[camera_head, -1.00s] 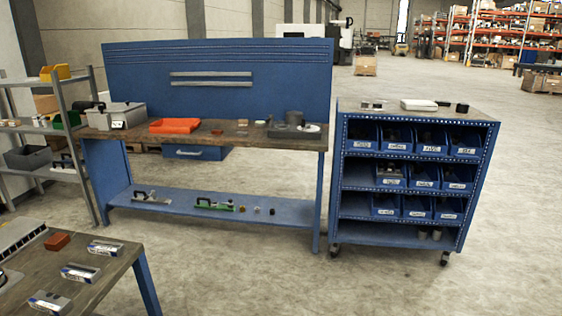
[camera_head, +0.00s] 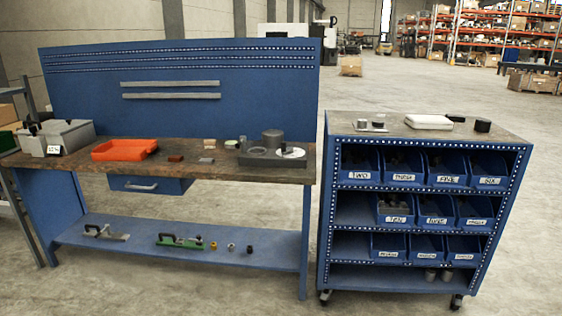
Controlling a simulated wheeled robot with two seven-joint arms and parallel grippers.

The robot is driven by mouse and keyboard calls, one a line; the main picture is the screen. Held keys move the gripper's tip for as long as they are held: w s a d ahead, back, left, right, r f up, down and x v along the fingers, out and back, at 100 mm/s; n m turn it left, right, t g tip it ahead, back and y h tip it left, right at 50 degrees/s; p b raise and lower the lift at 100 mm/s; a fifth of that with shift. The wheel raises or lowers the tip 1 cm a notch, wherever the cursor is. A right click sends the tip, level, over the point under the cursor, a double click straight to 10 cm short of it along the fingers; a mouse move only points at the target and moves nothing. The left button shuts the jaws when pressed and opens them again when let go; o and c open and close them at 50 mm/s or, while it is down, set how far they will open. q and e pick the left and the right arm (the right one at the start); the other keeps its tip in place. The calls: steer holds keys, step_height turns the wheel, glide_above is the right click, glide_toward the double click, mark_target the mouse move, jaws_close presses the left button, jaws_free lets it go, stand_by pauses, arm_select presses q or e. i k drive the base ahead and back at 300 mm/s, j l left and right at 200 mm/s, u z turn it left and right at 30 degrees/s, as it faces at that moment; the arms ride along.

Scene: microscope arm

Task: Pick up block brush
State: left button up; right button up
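No thing can be made out for certain as the block brush in the head view. On the workbench top (camera_head: 225,174) lie a small dark brown block (camera_head: 176,158), a tan block (camera_head: 206,160) behind which a small pinkish block (camera_head: 209,143) lies, and a grey fixture (camera_head: 262,158) with a round post and a white disc. These are too small to show any bristles. Neither of my grippers is in view.
An orange tray (camera_head: 124,150) and a grey case (camera_head: 56,138) stand on the bench's left part. A blue bin cart (camera_head: 345,280) stands at right. Open concrete floor lies between and beyond.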

mark_target(208, 143)
steer(key=i+l+u, duration=0.3)
steer(key=i, duration=0.3)
steer(key=i+l+u, duration=0.3)
steer(key=i, duration=0.25)
steer(key=i+l+u, duration=0.35)
steer(key=i+l, duration=0.1)
steer(key=i, duration=0.1)
